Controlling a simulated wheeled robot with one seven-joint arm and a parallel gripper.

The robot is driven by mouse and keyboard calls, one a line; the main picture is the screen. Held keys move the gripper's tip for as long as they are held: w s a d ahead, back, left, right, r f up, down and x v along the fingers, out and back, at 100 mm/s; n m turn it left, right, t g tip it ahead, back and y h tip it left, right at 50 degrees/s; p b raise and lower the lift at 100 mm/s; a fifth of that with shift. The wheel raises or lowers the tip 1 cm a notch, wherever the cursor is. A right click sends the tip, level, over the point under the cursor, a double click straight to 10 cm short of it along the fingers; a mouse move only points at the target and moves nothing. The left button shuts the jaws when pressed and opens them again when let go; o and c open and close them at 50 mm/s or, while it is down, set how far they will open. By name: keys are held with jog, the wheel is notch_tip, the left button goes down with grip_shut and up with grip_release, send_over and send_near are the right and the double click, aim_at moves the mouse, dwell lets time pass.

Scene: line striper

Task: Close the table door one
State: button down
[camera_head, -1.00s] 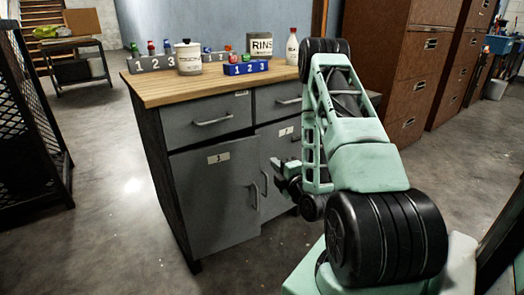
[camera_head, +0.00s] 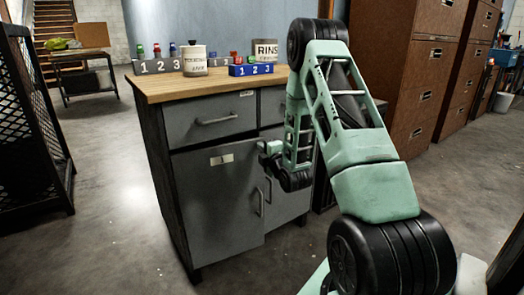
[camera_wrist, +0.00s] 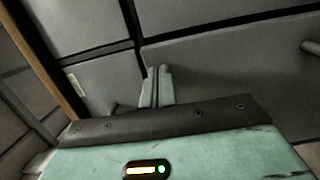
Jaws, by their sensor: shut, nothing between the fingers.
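The workbench cabinet (camera_head: 176,203) has a wooden top. Its left door (camera_head: 210,205) is grey, with a pale label near the top and a vertical handle (camera_head: 260,202) by its right edge. This door looks slightly ajar, its right edge standing a little forward of the right door (camera_head: 290,195). My gripper (camera_head: 268,148) is shut and empty, in front of the cabinet near the door's upper right corner; I cannot tell whether it touches. In the wrist view, the shut fingers (camera_wrist: 156,82) point at grey cabinet panels and dark gaps.
Drawers with handles (camera_head: 216,120) sit above the doors. Numbered blocks (camera_head: 160,67), a white canister (camera_head: 194,60) and a RINS container (camera_head: 265,50) stand on top. Brown filing cabinets (camera_head: 420,75) are at right, a black mesh cage (camera_head: 30,120) at left. Floor in front is clear.

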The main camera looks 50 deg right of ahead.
aim_at(255, 141)
jog(key=shift+w+d, duration=0.1)
jog(key=shift+w, duration=0.15)
jog(key=w+y, duration=0.1)
jog(key=w+d+n+y+b, duration=0.1)
jog(key=w, duration=0.1)
jog(key=w+t, duration=0.1)
jog(key=shift+w+d+n+y, duration=0.15)
jog(key=shift+d+n+y, duration=0.25)
jog(key=shift+w+r, duration=0.2)
jog(key=shift+w, duration=0.05)
jog(key=shift+f, duration=0.1)
